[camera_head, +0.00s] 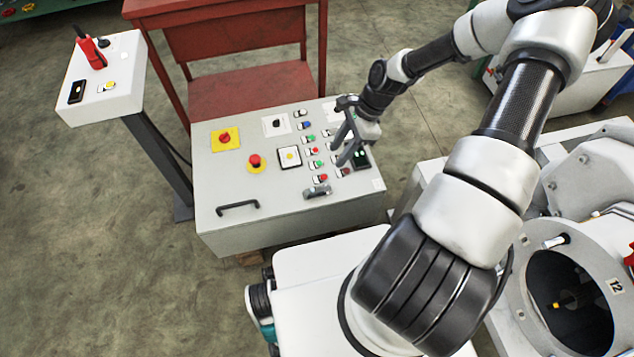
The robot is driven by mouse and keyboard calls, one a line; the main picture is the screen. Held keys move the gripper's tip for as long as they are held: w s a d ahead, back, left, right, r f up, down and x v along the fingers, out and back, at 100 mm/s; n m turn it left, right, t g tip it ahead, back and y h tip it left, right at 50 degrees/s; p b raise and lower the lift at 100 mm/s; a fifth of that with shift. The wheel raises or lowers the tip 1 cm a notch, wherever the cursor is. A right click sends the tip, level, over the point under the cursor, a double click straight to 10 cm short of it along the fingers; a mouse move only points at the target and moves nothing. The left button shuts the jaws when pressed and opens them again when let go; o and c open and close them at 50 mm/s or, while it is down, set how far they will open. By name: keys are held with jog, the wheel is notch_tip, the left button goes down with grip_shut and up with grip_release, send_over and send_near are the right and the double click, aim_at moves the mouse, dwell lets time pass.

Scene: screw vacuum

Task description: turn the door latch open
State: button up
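My gripper (338,151) is above the right part of a grey control box (225,180), over its rows of small buttons. Its fingers look spread apart, with nothing seen between them. A small grey metal latch-like part (317,191) is near the box's front edge, below and left of the gripper in the picture, and apart from it. A black bar handle (238,208) is on the front left of the box. I cannot tell for certain which part is the door latch. My gripper and wrist hide some of the panel's right side.
The box carries a red knob on yellow (225,138) and another red knob (255,161). A grey pedestal panel (113,85) stands left, a red table (250,85) behind. A white machine with a round opening (570,300) is at right. Floor at left is clear.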

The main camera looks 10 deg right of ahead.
aim_at(314, 190)
jog(key=b+x, duration=0.4)
jog(key=x, duration=1.2)
jog(key=shift+f, duration=0.4)
grip_shut()
